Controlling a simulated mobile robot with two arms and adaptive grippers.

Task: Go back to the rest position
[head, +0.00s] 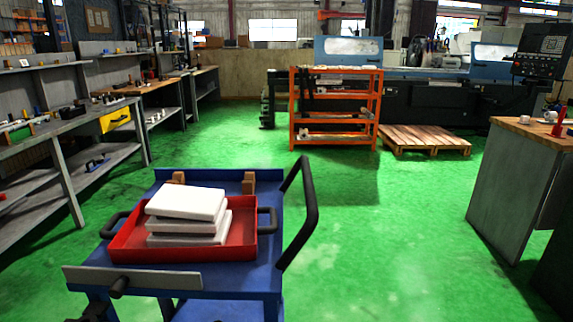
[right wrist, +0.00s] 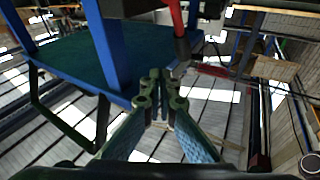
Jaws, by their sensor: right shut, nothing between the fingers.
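My right gripper (right wrist: 160,84) shows in the right wrist view. Its two fingers come together at the tips, with nothing between them. Blue framework (right wrist: 112,45) with a dark panel stands close to the fingers at the upper left of that view; I cannot tell whether they touch. A blue cart (head: 272,215) stands in front of me. On it lies a red tray (head: 180,255) holding a stack of white slabs (head: 188,202).
The cart has a black push handle (head: 308,205) on its right. Workbenches (head: 75,125) line the left. An orange shelf (head: 335,112), a wooden pallet (head: 424,138) and a blue machine (head: 440,75) stand behind. A cabinet (head: 510,190) is at right. Green floor (head: 400,240) between is clear.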

